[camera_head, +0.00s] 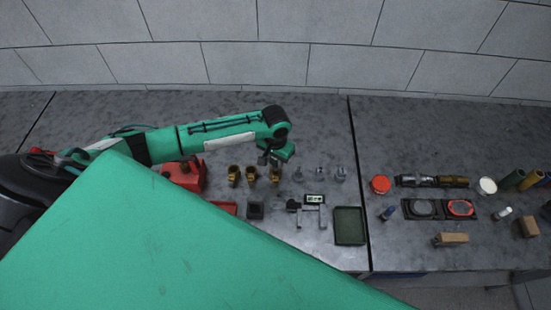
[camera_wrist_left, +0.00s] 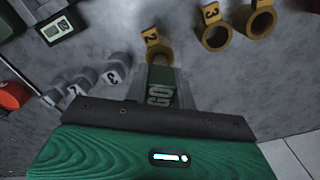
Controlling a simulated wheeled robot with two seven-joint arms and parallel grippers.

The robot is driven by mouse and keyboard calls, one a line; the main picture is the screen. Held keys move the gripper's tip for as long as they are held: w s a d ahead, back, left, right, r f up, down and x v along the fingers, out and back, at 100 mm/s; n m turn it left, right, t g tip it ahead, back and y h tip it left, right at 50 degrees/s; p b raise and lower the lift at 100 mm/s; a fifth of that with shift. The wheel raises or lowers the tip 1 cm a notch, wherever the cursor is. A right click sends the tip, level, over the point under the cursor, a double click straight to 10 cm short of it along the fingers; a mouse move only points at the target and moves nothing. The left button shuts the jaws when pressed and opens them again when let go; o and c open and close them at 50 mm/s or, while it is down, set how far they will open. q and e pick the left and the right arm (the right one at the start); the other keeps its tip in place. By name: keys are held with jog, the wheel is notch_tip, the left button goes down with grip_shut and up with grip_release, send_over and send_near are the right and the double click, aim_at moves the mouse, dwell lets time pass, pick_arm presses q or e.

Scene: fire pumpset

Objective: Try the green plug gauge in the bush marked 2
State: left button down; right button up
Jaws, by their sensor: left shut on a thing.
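My left gripper (camera_head: 272,157) is above the bench, beside the rightmost of three brass bushes. It is shut on the green plug gauge, whose side reads "GO" in the left wrist view (camera_wrist_left: 160,92). The gauge's far end points at a brass bush (camera_wrist_left: 158,52) whose tag looks like a 2. The gauge overlaps that bush's near edge in this view; I cannot tell whether it touches or enters the bore. A second brass bush (camera_wrist_left: 215,37), tagged 3, stands beside it. My right gripper is not in view.
Several grey tagged parts (camera_head: 320,174) stand right of the brass bushes. A caliper-like tool with a display (camera_head: 314,199), a dark green tray (camera_head: 349,226) and a small black block (camera_head: 255,209) lie in front. A red object (camera_head: 184,176) stands left. A wall closes the back.

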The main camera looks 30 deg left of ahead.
pick_arm(q)
jog(key=shift+p, duration=0.45)
dwell(0.4)
jog(key=shift+f, duration=0.65)
dwell(1.8)
jog(key=shift+r, duration=0.2)
jog(key=shift+r, duration=1.65)
